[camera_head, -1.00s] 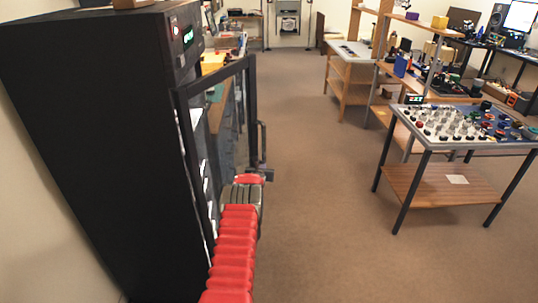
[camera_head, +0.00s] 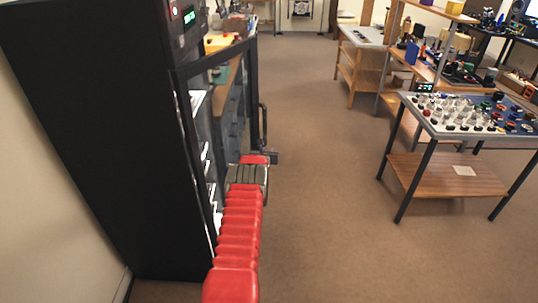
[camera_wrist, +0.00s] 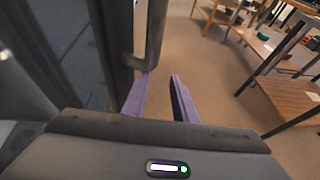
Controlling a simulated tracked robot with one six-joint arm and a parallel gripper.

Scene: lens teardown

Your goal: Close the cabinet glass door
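The black cabinet (camera_head: 90,140) stands at the left in the head view. Its glass door, with a black frame (camera_head: 219,55), stands open, and lit shelves show at the opening. The door's dark upright handle (camera_head: 264,127) is on the side facing the aisle. My gripper (camera_head: 272,158) is at the end of my red arm, just below the handle. In the wrist view, the handle (camera_wrist: 155,35) is just beyond the left finger; I cannot tell whether they touch. My gripper (camera_wrist: 160,92) is open, with bare carpet showing between its fingers.
A table with many small parts (camera_head: 470,115) stands at the right, with wooden shelving (camera_head: 360,75) behind it. A workbench (camera_head: 228,90) with clutter lies behind the door. The carpeted aisle (camera_head: 310,190) between door and table is clear.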

